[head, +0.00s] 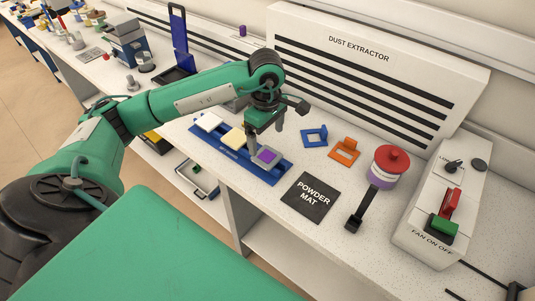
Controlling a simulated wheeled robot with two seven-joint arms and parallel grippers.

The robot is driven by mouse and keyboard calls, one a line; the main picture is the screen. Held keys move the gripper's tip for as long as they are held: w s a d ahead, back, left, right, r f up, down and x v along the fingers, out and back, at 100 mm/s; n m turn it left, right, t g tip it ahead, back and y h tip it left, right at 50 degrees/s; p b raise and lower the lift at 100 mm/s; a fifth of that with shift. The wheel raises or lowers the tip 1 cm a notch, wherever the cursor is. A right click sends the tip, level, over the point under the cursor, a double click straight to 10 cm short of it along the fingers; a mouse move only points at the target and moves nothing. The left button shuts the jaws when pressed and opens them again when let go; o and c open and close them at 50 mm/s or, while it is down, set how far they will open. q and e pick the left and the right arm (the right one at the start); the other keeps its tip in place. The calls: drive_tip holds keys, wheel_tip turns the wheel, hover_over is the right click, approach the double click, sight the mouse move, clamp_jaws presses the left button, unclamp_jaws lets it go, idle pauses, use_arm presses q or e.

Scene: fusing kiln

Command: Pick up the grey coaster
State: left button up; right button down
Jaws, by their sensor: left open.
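The grey coaster (259,163) is a small square tile with a purple centre. It lies at the right end of a blue rack (280,174) on the white bench. My left gripper (265,141) points down over the coaster with its fingers apart. One fingertip is close to the coaster's back left edge; whether it touches cannot be told. A cream coaster (233,138) and a white coaster (208,121) lie further left on the same rack. My right gripper does not show.
A black powder mat (310,197) lies right of the rack. Behind it are a blue frame (314,137) and an orange piece (345,150). A red-lidded jar (389,165) and a switch box (440,210) stand right. The dust extractor (365,80) borders the back.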

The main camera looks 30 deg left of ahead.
sight(267, 156)
use_arm(q)
drive_tip(key=shift+f, duration=0.5)
drive_tip(key=shift+s+f, duration=0.1)
drive_tip(key=shift+f, duration=0.25)
drive_tip(key=shift+f+p, duration=0.35)
drive_tip(key=shift+p, duration=0.2)
wheel_tip(267, 156, down, 3)
drive_tip(key=shift+f+p, duration=0.2)
drive_tip(key=shift+p, duration=0.5)
drive_tip(key=shift+f, duration=0.4)
drive_tip(key=c, duration=1)
drive_tip(key=shift+c, duration=0.6)
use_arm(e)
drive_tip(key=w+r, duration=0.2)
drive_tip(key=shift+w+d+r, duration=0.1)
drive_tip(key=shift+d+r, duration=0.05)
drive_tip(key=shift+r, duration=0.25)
use_arm(q)
drive_tip(key=shift+r, duration=0.1)
